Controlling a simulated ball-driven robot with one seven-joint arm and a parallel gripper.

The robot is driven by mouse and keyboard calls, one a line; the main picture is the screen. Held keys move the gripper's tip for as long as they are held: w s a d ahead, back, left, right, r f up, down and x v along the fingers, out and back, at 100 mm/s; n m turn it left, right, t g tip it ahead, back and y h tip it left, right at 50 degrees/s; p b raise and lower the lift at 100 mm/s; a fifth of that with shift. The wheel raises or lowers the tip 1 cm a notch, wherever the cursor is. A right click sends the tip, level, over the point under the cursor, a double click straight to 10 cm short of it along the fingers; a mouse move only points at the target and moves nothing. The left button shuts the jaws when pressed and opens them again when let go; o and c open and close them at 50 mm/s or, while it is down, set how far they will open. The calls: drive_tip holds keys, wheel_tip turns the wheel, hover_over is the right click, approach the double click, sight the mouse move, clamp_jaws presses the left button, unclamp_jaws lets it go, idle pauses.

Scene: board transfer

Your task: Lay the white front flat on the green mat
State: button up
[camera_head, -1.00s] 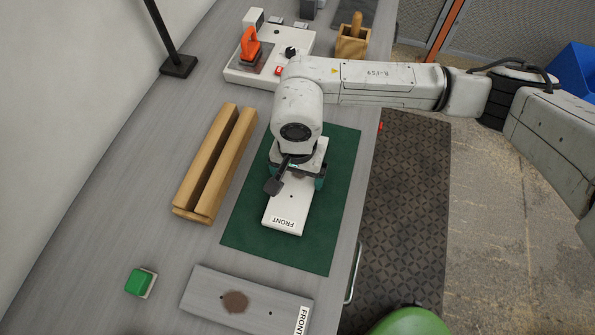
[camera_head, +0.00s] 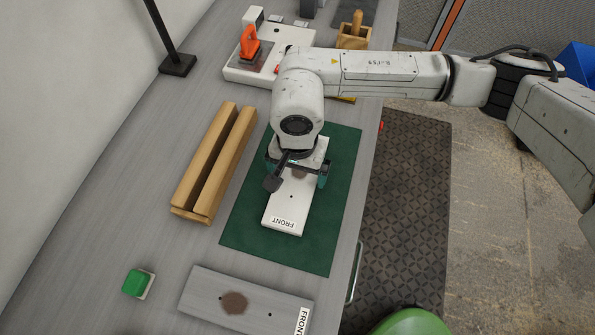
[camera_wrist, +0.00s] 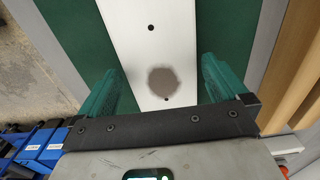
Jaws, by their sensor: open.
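The white front (camera_head: 291,205) lies flat on the green mat (camera_head: 250,235), its FRONT label at the near end. In the wrist view the white front (camera_wrist: 150,45) shows two dark holes and a brown round patch, with green mat (camera_wrist: 80,35) on both sides. My gripper (camera_wrist: 158,85) is open, with one green finger on each side of the board and gaps between fingers and board edges. In the head view my gripper (camera_head: 297,176) is over the board's far half and hides part of it.
A grey front (camera_head: 206,290) with a brown patch lies at the near edge. A wooden slotted rack (camera_head: 212,165) stands left of the mat. A green button (camera_head: 138,282) is at the near left. A white fixture with an orange clamp (camera_head: 250,45) is at the back.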

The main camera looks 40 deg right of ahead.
wheel_tip(320, 180, up, 10)
drive_tip(key=b, duration=0.1)
drive_tip(key=shift+f+b, duration=0.25)
drive_tip(key=shift+b, duration=0.15)
